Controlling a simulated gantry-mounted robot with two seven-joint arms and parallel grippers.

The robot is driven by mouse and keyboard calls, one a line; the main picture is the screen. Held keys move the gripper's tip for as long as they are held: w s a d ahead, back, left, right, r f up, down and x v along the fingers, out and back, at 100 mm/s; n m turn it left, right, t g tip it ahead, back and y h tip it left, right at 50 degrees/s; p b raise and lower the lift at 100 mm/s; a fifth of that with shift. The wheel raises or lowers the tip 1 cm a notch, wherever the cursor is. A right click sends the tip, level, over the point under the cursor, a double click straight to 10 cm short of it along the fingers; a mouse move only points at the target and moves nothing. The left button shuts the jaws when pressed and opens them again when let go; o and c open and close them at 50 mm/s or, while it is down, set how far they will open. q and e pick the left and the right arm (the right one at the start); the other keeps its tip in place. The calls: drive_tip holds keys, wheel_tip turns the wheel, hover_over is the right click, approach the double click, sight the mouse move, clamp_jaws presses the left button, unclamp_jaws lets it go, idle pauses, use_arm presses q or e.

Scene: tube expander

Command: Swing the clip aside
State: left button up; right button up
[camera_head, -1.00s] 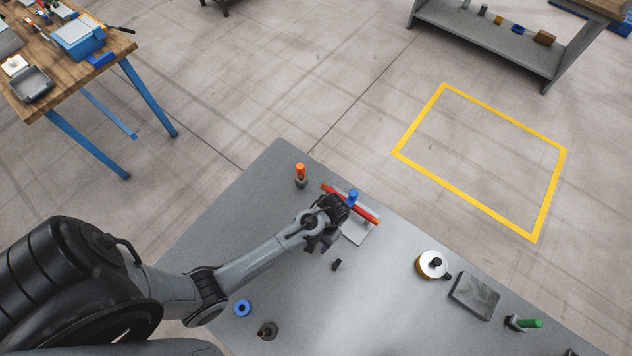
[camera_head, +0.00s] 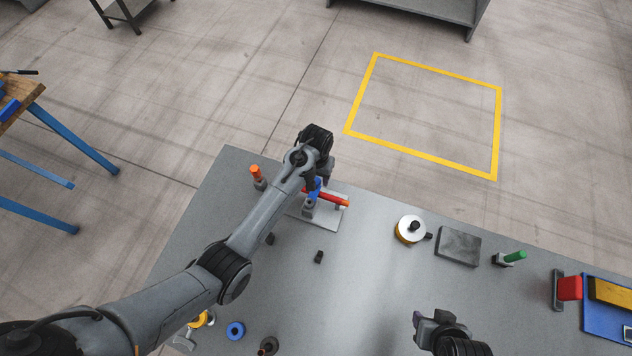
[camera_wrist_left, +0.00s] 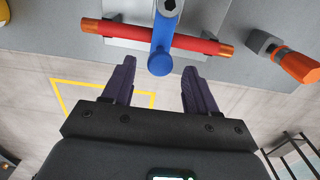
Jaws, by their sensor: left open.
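A blue clip (camera_wrist_left: 163,36) lies across a red tube (camera_wrist_left: 195,43) with copper-coloured ends, in the left wrist view. Its near end is rounded and a grey hex-socket screw shows at its far end. The red tube also shows in the head view (camera_head: 335,200), with the blue clip (camera_head: 314,188) partly hidden by my left arm. My left gripper (camera_wrist_left: 158,72) is open, its two dark fingers on either side of the clip's rounded end, with gaps on both sides. My right gripper (camera_head: 433,320) is low in the head view, away from the clip; its jaw opening is unclear.
An orange-handled tool (camera_head: 257,175) stands left of the clip's light plate (camera_head: 325,219). A white-topped spool (camera_head: 411,229), a grey block (camera_head: 458,245) and a green-handled piece (camera_head: 515,256) are to the right. The table's (camera_head: 365,275) middle is mostly clear.

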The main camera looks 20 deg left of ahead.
use_arm(q)
drive_tip(key=shift+f, duration=2.6)
clamp_jaws()
